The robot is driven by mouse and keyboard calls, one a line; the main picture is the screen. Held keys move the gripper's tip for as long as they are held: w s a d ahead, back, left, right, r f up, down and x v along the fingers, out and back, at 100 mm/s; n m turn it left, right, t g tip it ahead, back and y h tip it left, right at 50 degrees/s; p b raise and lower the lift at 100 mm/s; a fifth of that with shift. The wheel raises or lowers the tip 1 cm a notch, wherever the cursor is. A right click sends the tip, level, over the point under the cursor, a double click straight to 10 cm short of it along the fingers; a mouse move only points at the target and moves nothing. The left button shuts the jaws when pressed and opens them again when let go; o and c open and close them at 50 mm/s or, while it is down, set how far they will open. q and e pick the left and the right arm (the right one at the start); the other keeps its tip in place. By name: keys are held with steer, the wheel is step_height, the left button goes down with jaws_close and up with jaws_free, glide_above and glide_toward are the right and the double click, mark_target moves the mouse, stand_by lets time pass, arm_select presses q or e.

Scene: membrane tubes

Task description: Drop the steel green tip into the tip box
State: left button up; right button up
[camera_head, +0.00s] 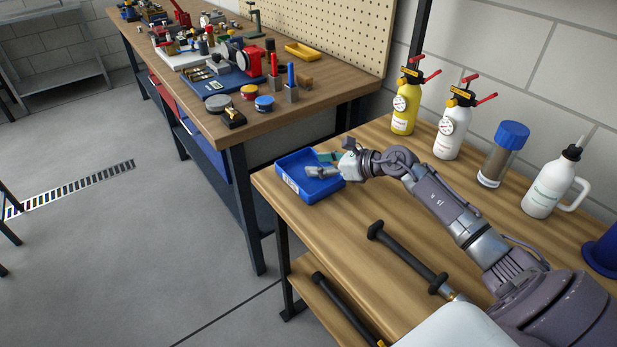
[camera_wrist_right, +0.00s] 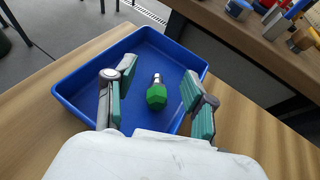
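The steel green tip (camera_wrist_right: 156,94) has a green faceted body and a short silver end. In the right wrist view it appears inside the outline of the blue tip box (camera_wrist_right: 76,90), between my open fingers and touching neither. I cannot tell whether it rests on the box floor or is just above it. My right gripper (camera_wrist_right: 157,84) is open over the box. In the head view the blue box (camera_head: 293,188) sits at the table's far left corner with my right gripper (camera_head: 322,163) over it, hiding the tip. My left gripper is not in view.
A yellow sprayer (camera_head: 404,112), a white sprayer (camera_head: 447,137), a blue-capped jar (camera_head: 502,155) and a white wash bottle (camera_head: 550,190) stand along the wall. A black-ended bar (camera_head: 408,258) lies on the near table. A crowded workbench (camera_head: 215,130) stands beyond a gap.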

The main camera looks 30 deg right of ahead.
steer(key=v, duration=1.2)
steer(key=shift+f, duration=0.1)
